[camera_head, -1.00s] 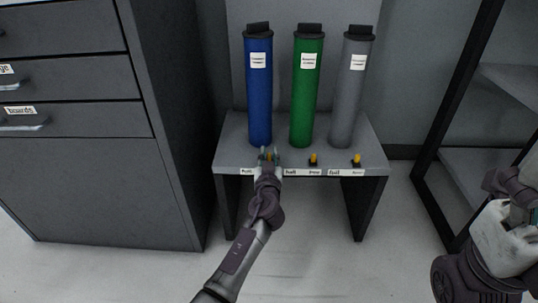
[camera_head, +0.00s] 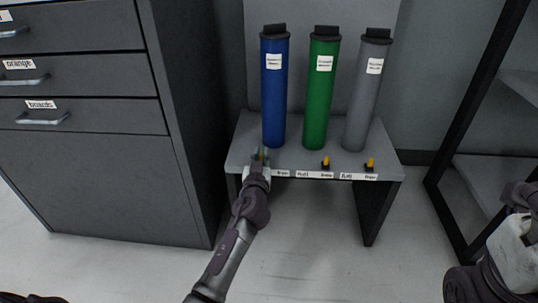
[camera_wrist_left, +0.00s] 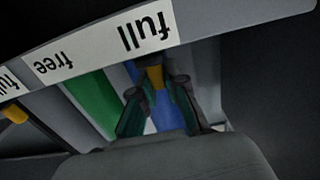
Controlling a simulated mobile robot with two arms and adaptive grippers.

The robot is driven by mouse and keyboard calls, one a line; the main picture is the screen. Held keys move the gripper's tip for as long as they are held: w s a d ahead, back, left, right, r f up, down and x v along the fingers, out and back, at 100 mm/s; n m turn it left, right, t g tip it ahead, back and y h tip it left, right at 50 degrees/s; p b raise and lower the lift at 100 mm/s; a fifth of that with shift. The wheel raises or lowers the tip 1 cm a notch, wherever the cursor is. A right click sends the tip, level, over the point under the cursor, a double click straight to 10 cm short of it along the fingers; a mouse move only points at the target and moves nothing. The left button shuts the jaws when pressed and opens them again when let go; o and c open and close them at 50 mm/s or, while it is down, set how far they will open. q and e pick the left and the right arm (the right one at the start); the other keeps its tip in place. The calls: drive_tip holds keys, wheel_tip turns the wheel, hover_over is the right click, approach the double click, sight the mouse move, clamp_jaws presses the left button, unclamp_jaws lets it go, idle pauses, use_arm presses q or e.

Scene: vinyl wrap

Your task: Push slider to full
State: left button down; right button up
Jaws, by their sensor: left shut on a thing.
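A grey stand (camera_head: 237,160) holds a blue roll (camera_head: 274,100), a green roll (camera_head: 319,100) and a grey roll (camera_head: 366,105). My left gripper (camera_head: 260,157) is at the stand's front left, before the blue roll. In the left wrist view it is shut on a yellow slider knob (camera_wrist_left: 155,77), which sits beside the "full" label (camera_wrist_left: 146,32). The "free" label (camera_wrist_left: 54,64) is farther along the strip. In the head view the gripper hides this knob. Only part of my right arm shows at the right edge; its fingertips are out of view.
Two other yellow sliders, a middle one (camera_head: 326,162) and a right one (camera_head: 370,164), stand near their "free" labels. A dark drawer cabinet (camera_head: 90,190) is at the left. A black-framed shelf (camera_head: 440,165) is at the right. The floor before the stand is clear.

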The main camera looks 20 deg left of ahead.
use_arm(q)
drive_tip(key=shift+a+f, duration=0.1)
drive_tip(key=shift+a, duration=0.1)
drive_tip(key=c, duration=1.2)
unclamp_jaws()
drive_tip(key=shift+s+a, duration=0.1)
drive_tip(key=shift+o, duration=0.2)
drive_tip(key=shift+s, duration=0.1)
drive_tip(key=v, duration=1.2)
